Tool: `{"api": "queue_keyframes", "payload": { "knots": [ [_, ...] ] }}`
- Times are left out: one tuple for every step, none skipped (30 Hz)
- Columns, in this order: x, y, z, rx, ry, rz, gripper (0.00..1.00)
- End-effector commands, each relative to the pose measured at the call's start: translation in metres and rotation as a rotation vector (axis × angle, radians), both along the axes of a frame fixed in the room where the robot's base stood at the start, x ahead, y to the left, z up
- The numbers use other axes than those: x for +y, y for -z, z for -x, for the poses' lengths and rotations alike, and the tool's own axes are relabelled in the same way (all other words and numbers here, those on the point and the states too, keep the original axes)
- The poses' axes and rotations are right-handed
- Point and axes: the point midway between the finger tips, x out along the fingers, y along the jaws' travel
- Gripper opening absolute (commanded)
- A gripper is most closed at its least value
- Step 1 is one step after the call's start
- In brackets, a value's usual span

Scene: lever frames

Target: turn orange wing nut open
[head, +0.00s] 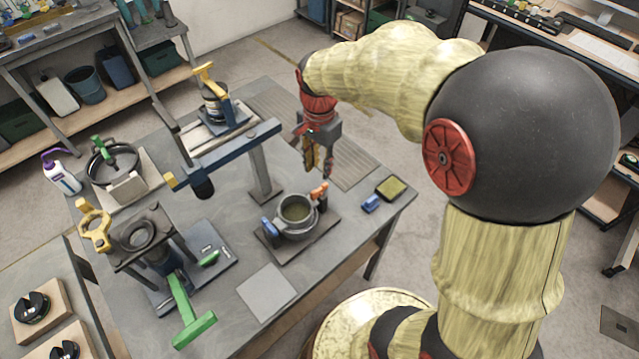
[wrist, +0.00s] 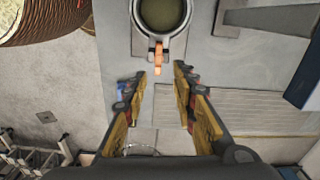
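The orange wing nut (head: 319,191) sits on the right side of a round grey clamp housing (head: 298,214) on the table. In the wrist view the wing nut (wrist: 158,57) shows as an upright orange tab just beyond my fingertips, roughly centred between them. My gripper (head: 319,168) hangs pointing down above and slightly behind the wing nut in the head view. In the wrist view my gripper (wrist: 160,80) is open, with its two yellow-and-black fingers apart and nothing between them. The fingers appear clear of the wing nut; their exact height above it is hard to tell.
A blue wing nut (head: 269,227) is on the housing's left side. A blue beam on a grey post (head: 263,170) stands left of my gripper. A bare grey plate (head: 266,291) lies in front.

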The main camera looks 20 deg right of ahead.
Motion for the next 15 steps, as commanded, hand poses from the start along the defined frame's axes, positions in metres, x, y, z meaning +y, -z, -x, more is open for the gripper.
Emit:
{"api": "queue_keyframes", "payload": {
  "knots": [
    [0.0, 0.001, 0.002, 0.006, 0.044, -0.001, 0.27],
    [0.0, 0.001, 0.002, 0.007, 0.066, -0.001, 0.27],
    [0.0, 0.002, 0.003, 0.008, 0.088, -0.001, 0.27],
    [0.0, 0.002, 0.003, 0.008, 0.101, -0.001, 0.27],
    [0.0, 0.003, 0.003, 0.008, 0.108, -0.001, 0.27],
    [0.0, 0.006, 0.003, 0.008, 0.114, -0.001, 0.27],
    [0.0, 0.008, 0.003, 0.008, 0.117, -0.001, 0.27],
    [0.0, 0.011, 0.003, 0.008, 0.117, -0.001, 0.27],
    [0.0, 0.016, 0.003, 0.009, 0.117, -0.001, 0.27],
    [0.0, 0.021, 0.003, 0.009, 0.116, -0.001, 0.27],
    [0.001, 0.025, 0.004, 0.01, 0.116, -0.001, 0.27],
    [0.001, 0.032, 0.003, 0.009, 0.115, -0.001, 0.27],
    [0.001, 0.037, 0.003, 0.01, 0.115, -0.001, 0.27],
    [0.001, 0.042, 0.004, 0.01, 0.115, -0.001, 0.27],
    [0.0, 0.048, 0.003, 0.009, 0.115, -0.001, 0.27]
  ]
}}
